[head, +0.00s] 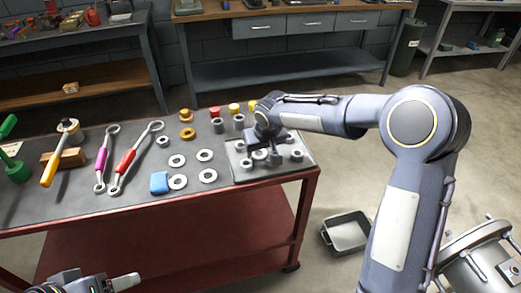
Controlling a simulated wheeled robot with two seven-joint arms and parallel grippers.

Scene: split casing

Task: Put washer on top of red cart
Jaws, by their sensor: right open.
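The red cart (165,235) has a dark top that bears several flat silver washers, such as one near the middle (204,155) and one nearer the front (208,176). A light grey tray (240,173) lies at the cart's right end with several small metal parts on it; which of them are washers I cannot tell. My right gripper (262,157) points down over this tray, open, close to the small parts and partly hiding them. My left gripper (125,281) shows only in part at the bottom left, apart from the cart top; its jaw state is unclear.
On the cart are a red wrench (125,161), a purple wrench (103,160), a yellow-handled hammer (52,163), a blue block (159,183) and brass rings (187,133). A grey bin (347,232) stands on the floor. A metal casing (485,265) is at lower right.

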